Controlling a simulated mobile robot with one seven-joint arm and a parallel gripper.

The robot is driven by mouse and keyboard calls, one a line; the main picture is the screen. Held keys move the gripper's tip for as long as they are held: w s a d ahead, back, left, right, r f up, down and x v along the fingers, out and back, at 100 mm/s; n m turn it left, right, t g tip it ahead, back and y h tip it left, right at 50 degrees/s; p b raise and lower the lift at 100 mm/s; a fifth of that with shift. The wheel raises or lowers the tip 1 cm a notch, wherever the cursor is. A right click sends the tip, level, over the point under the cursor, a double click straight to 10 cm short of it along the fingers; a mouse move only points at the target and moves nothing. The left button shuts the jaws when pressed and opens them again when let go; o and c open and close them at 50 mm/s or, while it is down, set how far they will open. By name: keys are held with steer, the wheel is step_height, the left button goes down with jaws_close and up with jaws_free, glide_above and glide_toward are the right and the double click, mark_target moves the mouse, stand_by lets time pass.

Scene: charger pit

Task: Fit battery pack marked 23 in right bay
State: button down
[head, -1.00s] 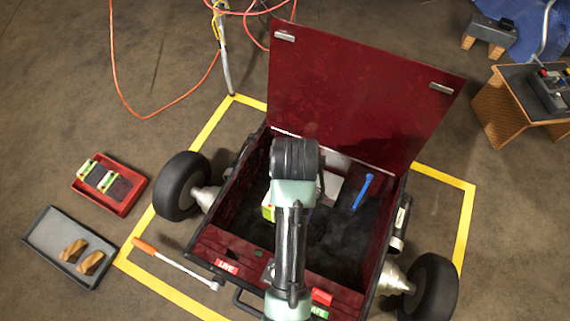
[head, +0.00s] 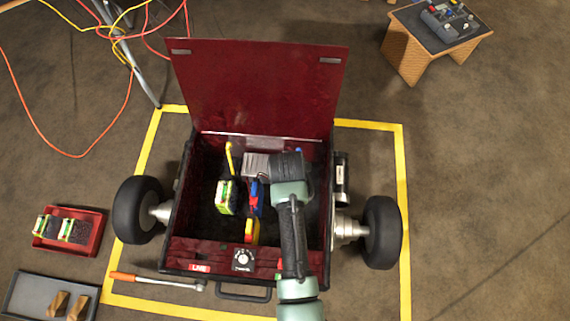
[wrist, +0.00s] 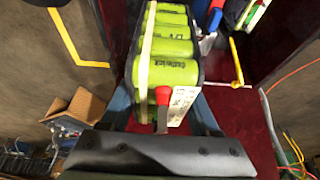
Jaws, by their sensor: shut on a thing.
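My gripper (wrist: 160,120) is shut on a green-celled battery pack (wrist: 170,45) with a pale strap and a white label; the number is unreadable. A red-tipped grey piece (wrist: 162,105) stands in front of the pack. In the head view my arm hides the held pack and fingertips, over the right part of the red chest (head: 185,255). I cannot tell whether the pack touches the bay floor. Another green and black pack (head: 226,196) stands in the left bay beside a yellow lever (head: 230,158). A blue and red piece (head: 256,195) lies between the packs.
The chest's lid (head: 255,90) stands open behind. A red tray (head: 70,232) with more packs and a grey tray (head: 45,298) with brown blocks lie at left. An orange-handled wrench (head: 155,281) lies in front. Wheels flank the chest; a wooden stool (head: 425,50) is at back right.

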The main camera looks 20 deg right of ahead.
step_height(320, 180, down, 23)
steer(key=b, duration=2.4)
steer(key=shift+w, duration=0.15)
steer(key=shift+f+b, duration=0.75)
steer(key=shift+f, duration=0.7)
steer(key=shift+c, duration=1.3)
jaws_free()
steer(key=shift+o, duration=1.1)
steer(key=shift+s+f, duration=0.3)
steer(key=shift+r+p, duration=0.4)
steer(key=shift+r, duration=0.15)
steer(key=p+v, duration=0.8)
steer(key=v, duration=0.4)
steer(key=shift+a+r, duration=0.1)
